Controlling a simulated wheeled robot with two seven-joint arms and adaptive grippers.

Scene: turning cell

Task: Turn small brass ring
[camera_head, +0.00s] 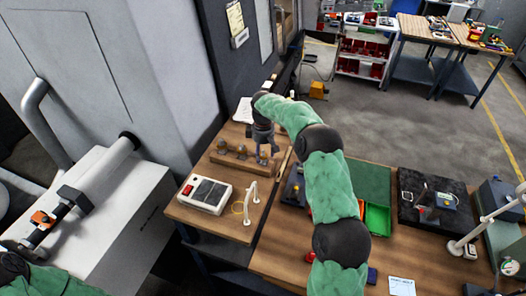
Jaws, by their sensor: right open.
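A wooden block (232,158) on the side table carries a row of small grey and brass-coloured pieces. They are too small for me to tell which is the small brass ring. My right gripper (268,150) is open and points down at the right end of the block, close to the rightmost piece (262,158). I cannot tell whether the fingers touch it.
A white box with a red switch (204,194) and a white stand (250,203) are in front of the block. A grey machine (120,70) stands at the left. A green tray (378,219) and a black mat (425,225) lie on the right bench.

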